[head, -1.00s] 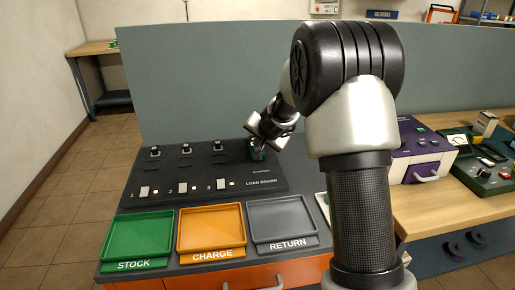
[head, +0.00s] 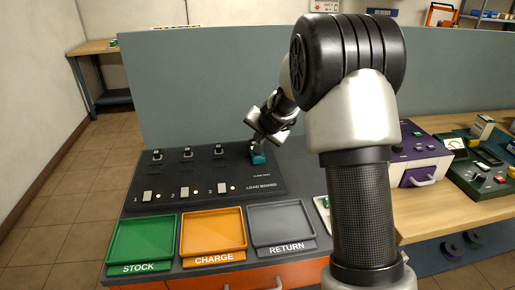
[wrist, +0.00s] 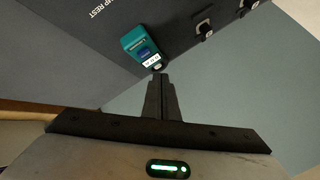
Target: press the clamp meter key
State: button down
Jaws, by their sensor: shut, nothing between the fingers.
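The clamp meter (head: 258,157) is a small teal device on the rest at the right end of the dark load board (head: 230,199). In the wrist view the meter (wrist: 136,40) shows a dark blue patch and a pale strip with dark marks, too small to read. I cannot tell its key for certain. My gripper (wrist: 160,77) has its fingers together and empty, with the tips just beyond the meter's pale end. A small gap seems to separate them; contact is unclear. In the head view my gripper (head: 257,141) is above the meter and hides its upper part.
Several black clamps or posts (head: 187,153) and white switches stand on the board left of the meter. Green (head: 141,263), orange (head: 213,255) and grey (head: 284,247) trays lie in front. A grey-green panel (head: 200,90) rises behind. A purple box (head: 425,150) stands right.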

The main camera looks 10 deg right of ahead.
notch_tip(320, 180, up, 2)
jog(key=shift+r+p, duration=0.25)
jog(key=shift+p, duration=0.5)
jog(key=s+a+r+n+g+y+p, duration=0.1)
jog(key=s+a+r+n+p, duration=0.15)
jog(key=s+r, duration=0.7)
jog(key=s+a+r+n+y+p, duration=0.1)
jog(key=s+a+r+n+p, duration=0.15)
jog(key=s+r, duration=0.65)
jog(key=s+d+r+n+g+h+p, duration=0.1)
jog(key=s+p, duration=0.1)
jog(key=s, duration=0.6)
jog(key=s+d+r+n+h+p, duration=0.1)
jog(key=s+d+r+p, duration=0.1)
jog(key=s, duration=0.6)
jog(key=s+d+r+g+h+p, duration=0.1)
jog(key=s+d+r+p, duration=0.1)
jog(key=s, duration=0.7)
jog(key=shift+n+g+p, duration=0.3)
jog(key=shift+n, duration=0.1)
